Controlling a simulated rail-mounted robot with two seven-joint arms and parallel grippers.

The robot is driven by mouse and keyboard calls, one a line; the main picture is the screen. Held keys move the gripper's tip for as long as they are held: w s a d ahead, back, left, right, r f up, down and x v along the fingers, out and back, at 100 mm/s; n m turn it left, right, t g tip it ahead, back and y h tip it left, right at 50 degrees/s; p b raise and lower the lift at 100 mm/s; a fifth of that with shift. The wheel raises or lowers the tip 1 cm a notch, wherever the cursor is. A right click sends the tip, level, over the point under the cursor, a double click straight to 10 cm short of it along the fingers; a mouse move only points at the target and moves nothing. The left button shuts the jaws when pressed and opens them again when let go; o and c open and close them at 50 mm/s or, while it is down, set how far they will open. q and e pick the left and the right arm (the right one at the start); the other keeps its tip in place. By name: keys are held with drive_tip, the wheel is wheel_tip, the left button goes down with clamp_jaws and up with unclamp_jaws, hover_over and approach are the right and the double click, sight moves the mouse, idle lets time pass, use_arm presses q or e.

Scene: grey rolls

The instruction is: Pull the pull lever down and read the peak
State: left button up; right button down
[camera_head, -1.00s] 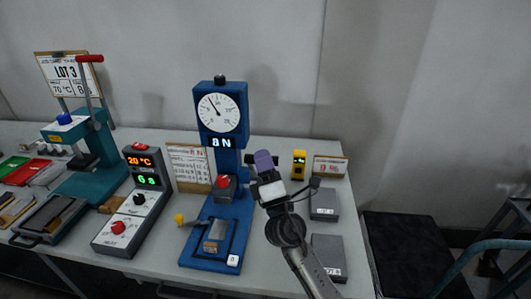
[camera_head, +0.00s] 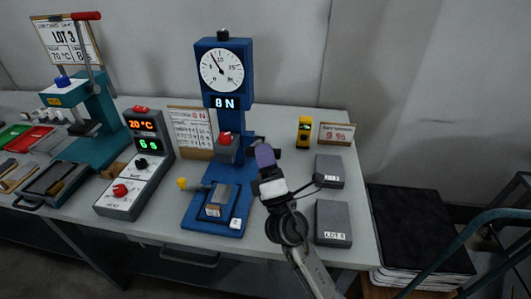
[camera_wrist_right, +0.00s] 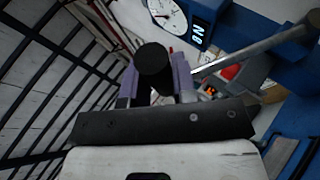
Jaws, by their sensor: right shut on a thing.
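The blue pull tester (camera_head: 224,120) stands mid-table with a round white dial (camera_head: 221,69), its needle pointing up and left. The display (camera_head: 224,103) under the dial reads 8 N. My right gripper (camera_head: 265,155), with purple fingers, is at the right of the tester's column. In the right wrist view it is shut on the black knob (camera_wrist_right: 153,62) of the pull lever. A grey rod (camera_wrist_right: 250,50) runs off to the right there; most of the lever is hidden in the head view. A small block (camera_head: 216,206) sits on the tester's base. My left gripper is not in view.
A control box (camera_head: 136,180) with red and green digits and a teal press (camera_head: 90,130) stand to the left. A yellow device (camera_head: 304,131) and two grey boxes (camera_head: 329,171) (camera_head: 333,222) lie to the right. A card (camera_head: 190,132) stands behind the tester.

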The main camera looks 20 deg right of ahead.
drive_tip(key=shift+w+f, duration=0.1)
drive_tip(key=shift+f, duration=0.15)
drive_tip(key=c, duration=1.4)
unclamp_jaws()
drive_tip(key=o, duration=0.5)
drive_tip(key=shift+r, duration=0.15)
drive_tip(key=shift+c, duration=0.2)
drive_tip(key=shift+s+f, duration=0.25)
drive_tip(key=b+v, duration=0.4)
drive_tip(key=v, duration=0.9)
